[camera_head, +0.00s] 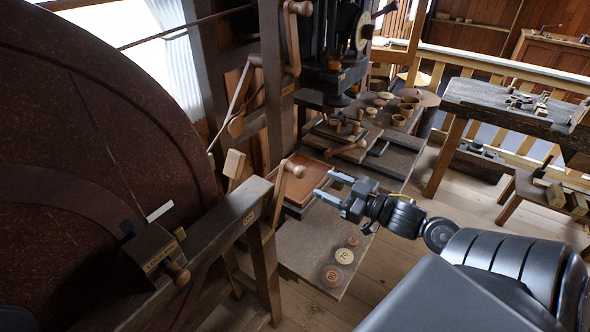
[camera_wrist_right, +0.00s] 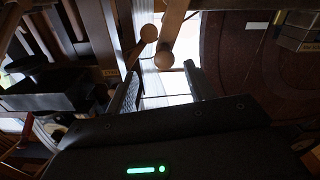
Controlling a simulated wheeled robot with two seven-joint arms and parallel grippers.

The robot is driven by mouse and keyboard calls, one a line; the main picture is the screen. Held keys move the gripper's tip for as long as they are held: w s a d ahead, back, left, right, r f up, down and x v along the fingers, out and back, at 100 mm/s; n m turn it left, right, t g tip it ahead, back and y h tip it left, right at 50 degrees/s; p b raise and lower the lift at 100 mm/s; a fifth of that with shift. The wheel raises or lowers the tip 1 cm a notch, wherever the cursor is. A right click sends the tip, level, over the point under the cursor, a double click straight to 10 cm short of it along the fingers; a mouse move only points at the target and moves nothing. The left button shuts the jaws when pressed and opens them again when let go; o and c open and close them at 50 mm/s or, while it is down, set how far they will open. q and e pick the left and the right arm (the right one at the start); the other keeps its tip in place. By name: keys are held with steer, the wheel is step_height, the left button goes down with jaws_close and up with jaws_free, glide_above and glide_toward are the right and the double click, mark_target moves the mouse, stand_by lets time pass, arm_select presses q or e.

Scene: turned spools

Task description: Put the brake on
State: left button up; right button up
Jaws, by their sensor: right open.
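A wooden lever with a round knob (camera_head: 295,169) stands up from the dark beam beside the big wheel. I cannot tell for certain which lever is the brake. My right gripper (camera_head: 323,183) is open and empty, just right of this knob, its fingers pointing left toward it. In the right wrist view, a round knob (camera_wrist_right: 164,58) shows between the open fingertips (camera_wrist_right: 160,68), apparently not gripped. A second knob (camera_wrist_right: 148,33) is just beyond. Another cranked lever with a knob (camera_head: 298,8) is higher up on the post. My left gripper is not in view.
The big dark red wheel (camera_head: 80,130) fills the left. A labelled block with a knob (camera_head: 178,272) sits by its rim. Numbered discs (camera_head: 344,256) lie on a low board. A bench with bowls (camera_head: 398,120) stands behind; another workbench (camera_head: 510,105) stands at right.

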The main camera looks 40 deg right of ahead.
mark_target(294, 170)
steer(key=x, duration=0.3)
steer(key=p+x, duration=0.1)
steer(key=x, duration=0.2)
steer(key=r+p+x, duration=0.1)
steer(key=x, duration=0.2)
steer(key=shift+a, duration=0.3)
steer(key=shift+p+x, duration=0.4)
steer(key=shift+x, duration=0.45)
steer(key=shift+f, duration=0.1)
